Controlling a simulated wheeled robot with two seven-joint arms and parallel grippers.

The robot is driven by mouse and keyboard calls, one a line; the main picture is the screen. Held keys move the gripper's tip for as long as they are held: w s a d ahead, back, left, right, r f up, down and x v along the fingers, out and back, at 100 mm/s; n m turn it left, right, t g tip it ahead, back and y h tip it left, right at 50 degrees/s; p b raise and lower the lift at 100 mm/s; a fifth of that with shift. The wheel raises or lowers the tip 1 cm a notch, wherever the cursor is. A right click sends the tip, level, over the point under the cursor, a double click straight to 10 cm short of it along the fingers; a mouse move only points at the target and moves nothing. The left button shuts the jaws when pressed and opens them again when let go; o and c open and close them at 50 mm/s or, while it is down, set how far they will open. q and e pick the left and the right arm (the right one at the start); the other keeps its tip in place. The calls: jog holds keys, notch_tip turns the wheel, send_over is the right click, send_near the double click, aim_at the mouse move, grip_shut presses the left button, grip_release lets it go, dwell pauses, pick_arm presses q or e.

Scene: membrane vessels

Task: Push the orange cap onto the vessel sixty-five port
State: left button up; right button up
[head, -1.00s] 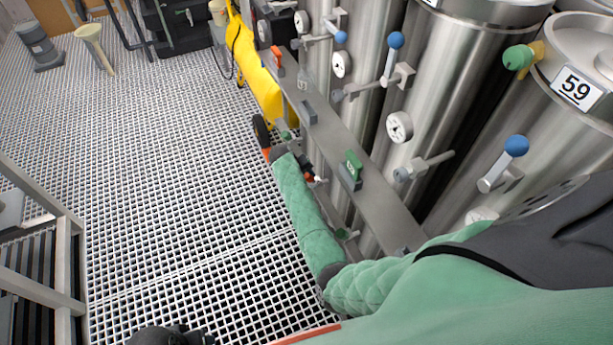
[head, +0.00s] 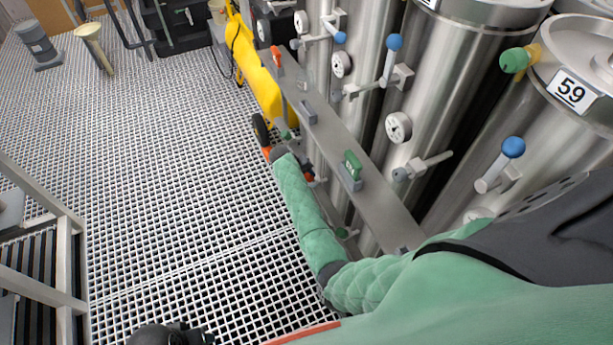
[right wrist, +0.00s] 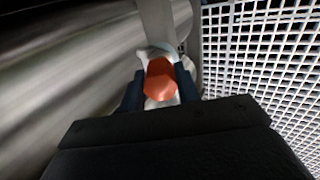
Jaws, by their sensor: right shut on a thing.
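The orange cap (right wrist: 160,80) is between the dark fingertips of my right gripper (right wrist: 160,90) in the right wrist view. My right gripper is shut on it. A pale, whitish part shows just behind and around the cap; I cannot tell whether it is the port or whether the cap touches it. In the head view my right gripper (head: 307,174) is low beside the steel vessels, small and partly hidden by my green sleeve. No label reading 65 is visible. A dark part at the bottom left edge (head: 165,337) seems to be my left gripper, mostly cut off.
Steel vessels, one labelled 59 (head: 573,92), stand at the right with gauges and blue-handled valves (head: 394,43). A grey rail (head: 335,140) with a green clip (head: 352,165) runs before them. A yellow wheeled thing (head: 268,95) stands beyond. Grating floor (head: 180,170) is open at left.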

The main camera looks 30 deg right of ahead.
pick_arm(q)
jog(key=shift+f+b, duration=0.4)
jog(key=shift+f, duration=0.05)
pick_arm(e)
jog(key=shift+x, duration=1.15)
jog(key=o, duration=1.2)
jog(key=shift+c, duration=0.2)
pick_arm(q)
jog(key=shift+w+d+f+h+b, duration=0.3)
jog(key=shift+d+f+b, duration=0.1)
jog(key=shift+d+f, duration=0.3)
pick_arm(e)
jog(key=shift+v, duration=3.9)
pick_arm(q)
jog(key=shift+a, duration=0.15)
pick_arm(e)
jog(key=shift+a, duration=0.1)
